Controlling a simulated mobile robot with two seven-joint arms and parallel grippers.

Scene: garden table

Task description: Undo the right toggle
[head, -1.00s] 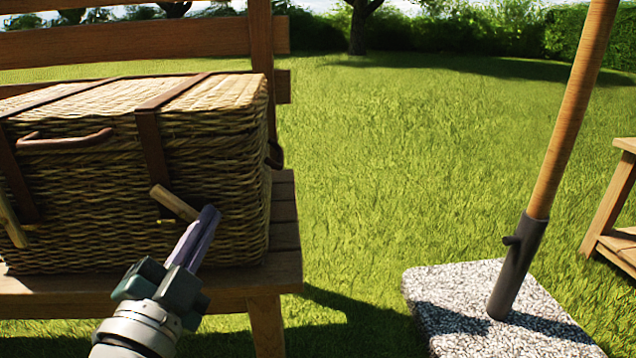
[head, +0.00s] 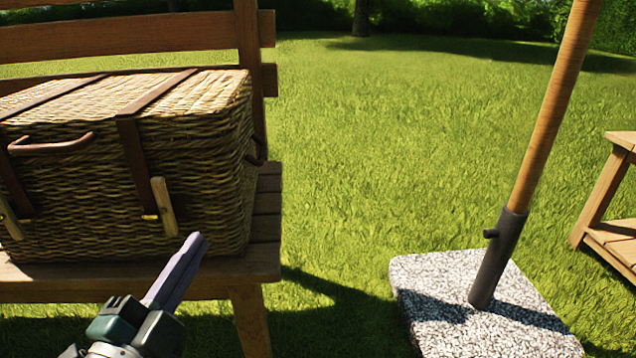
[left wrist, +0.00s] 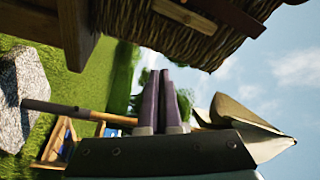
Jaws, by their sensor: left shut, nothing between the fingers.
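The wicker basket (head: 85,165) stands shut on the bench, with two brown leather straps over its lid. The right toggle (head: 164,206), a pale wooden peg, stands nearly upright beside the brass-tipped end of the right strap (head: 136,165). The left toggle (head: 10,218) is at the left picture edge, tilted, partly cut off. My left gripper (head: 195,241) is shut and empty, its fingertips just below and right of the right toggle, apart from it in the picture. In the left wrist view the fingers (left wrist: 161,75) lie together below the basket (left wrist: 130,18). My right gripper is not in view.
The basket rests on a wooden bench (head: 262,262) with a slatted back. To the right, a wooden pole (head: 548,120) stands in a speckled stone base (head: 430,275). Another wooden piece of furniture (head: 610,190) is at the right edge. Open grass lies between.

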